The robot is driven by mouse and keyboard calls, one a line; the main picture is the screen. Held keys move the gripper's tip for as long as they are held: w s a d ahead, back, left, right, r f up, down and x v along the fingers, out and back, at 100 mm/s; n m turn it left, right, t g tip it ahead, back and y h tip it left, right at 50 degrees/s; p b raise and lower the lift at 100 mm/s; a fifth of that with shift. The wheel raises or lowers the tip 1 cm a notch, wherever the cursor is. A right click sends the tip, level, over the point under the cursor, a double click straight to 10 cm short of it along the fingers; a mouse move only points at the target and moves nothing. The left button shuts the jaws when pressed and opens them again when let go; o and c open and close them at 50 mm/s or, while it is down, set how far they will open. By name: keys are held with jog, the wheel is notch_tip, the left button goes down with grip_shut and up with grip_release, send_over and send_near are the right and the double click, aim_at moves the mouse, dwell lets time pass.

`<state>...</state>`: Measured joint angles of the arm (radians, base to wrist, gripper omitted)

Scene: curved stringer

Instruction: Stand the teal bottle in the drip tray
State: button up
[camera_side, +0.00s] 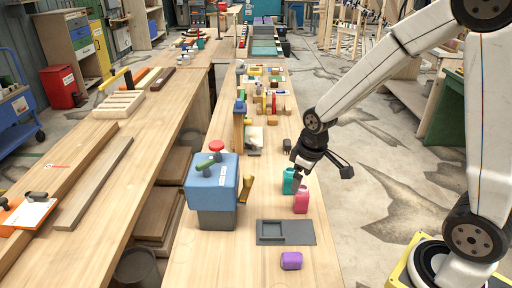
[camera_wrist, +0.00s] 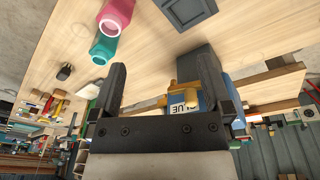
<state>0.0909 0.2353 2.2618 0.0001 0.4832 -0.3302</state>
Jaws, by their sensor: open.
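The teal bottle (camera_side: 288,182) stands on the bench in the side view, partly hidden behind my gripper (camera_side: 298,177). In the wrist view, the teal bottle (camera_wrist: 103,49) is at the upper left, just outside the left finger. My gripper (camera_wrist: 162,64) is open there, with nothing between its fingers. The grey drip tray (camera_side: 301,232) lies flat towards the bench's near end, with a square recess in its left part. The drip tray also shows at the top of the wrist view (camera_wrist: 188,14), cut off by the frame edge.
A pink bottle (camera_side: 301,203) stands close beside the teal one, on the tray side. A purple object (camera_side: 291,261) lies nearer than the tray. A blue and grey machine (camera_side: 213,190) stands left of the bottles. Several small blocks and tools crowd the bench farther back.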

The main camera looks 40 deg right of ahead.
jog(key=w+d+f+n+g, duration=0.1)
jog(key=w+d+f+n, duration=0.2)
jog(key=w+d, duration=0.3)
jog(key=n, duration=0.3)
send_over(290, 170)
notch_tip(290, 170, down, 3)
jog(key=shift+s+d+f+g, duration=0.1)
jog(key=shift+g, duration=0.3)
jog(key=shift+f, duration=0.1)
jog(key=shift+f, duration=1.2)
jog(key=shift+f, duration=0.1)
jog(key=shift+f, duration=2.5)
